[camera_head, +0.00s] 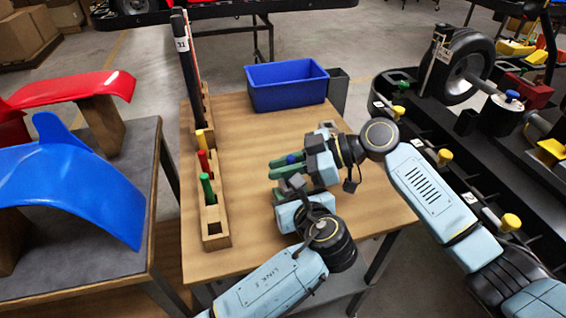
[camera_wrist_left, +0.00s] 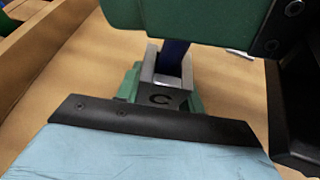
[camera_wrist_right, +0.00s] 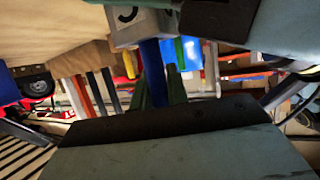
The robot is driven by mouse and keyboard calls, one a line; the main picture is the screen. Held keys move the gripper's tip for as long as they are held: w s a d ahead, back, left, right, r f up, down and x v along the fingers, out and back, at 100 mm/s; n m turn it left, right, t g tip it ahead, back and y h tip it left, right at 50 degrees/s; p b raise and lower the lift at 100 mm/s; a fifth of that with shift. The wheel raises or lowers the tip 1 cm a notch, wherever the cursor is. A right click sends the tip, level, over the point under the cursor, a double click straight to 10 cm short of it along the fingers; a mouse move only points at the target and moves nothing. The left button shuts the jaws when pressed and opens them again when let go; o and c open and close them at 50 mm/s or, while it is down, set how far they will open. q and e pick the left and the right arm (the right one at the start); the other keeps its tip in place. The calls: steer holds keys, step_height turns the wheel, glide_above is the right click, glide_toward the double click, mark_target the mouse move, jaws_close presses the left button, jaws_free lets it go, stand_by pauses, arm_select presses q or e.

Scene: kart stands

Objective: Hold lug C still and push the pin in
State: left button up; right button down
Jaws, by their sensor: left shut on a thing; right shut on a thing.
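Lug C (camera_wrist_left: 161,97) is a small grey block marked C, in the left wrist view. My left gripper (camera_head: 287,192) is shut on it, with green fingers on either side. A blue pin (camera_wrist_left: 173,57) stands at the lug's upper side; how deep it sits in the lug I cannot tell. My right gripper (camera_head: 281,164) is shut on the pin, which shows as a blue spot (camera_head: 292,159) in the head view. In the right wrist view the pin (camera_wrist_right: 152,68) runs between two green fingers to the lug (camera_wrist_right: 135,27). The two grippers are close together.
The wooden table (camera_head: 245,220) is mostly clear around the grippers. A wooden rack (camera_head: 214,222) with colored pieces stands at left, a blue bin (camera_head: 286,86) at the back. A black kart frame (camera_head: 400,108) with a wheel is at right. A blue fender (camera_head: 75,185) lies on a side table.

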arm_select(q)
steer(key=shift+f, duration=0.2)
arm_select(e)
steer(key=c, duration=1.3)
jaws_free()
arm_select(q)
steer(key=shift+s, duration=0.1)
arm_select(e)
steer(key=v, duration=1.2)
arm_select(q)
steer(key=o, duration=1.2)
steer(key=shift+a, duration=0.1)
steer(key=shift+o, duration=0.2)
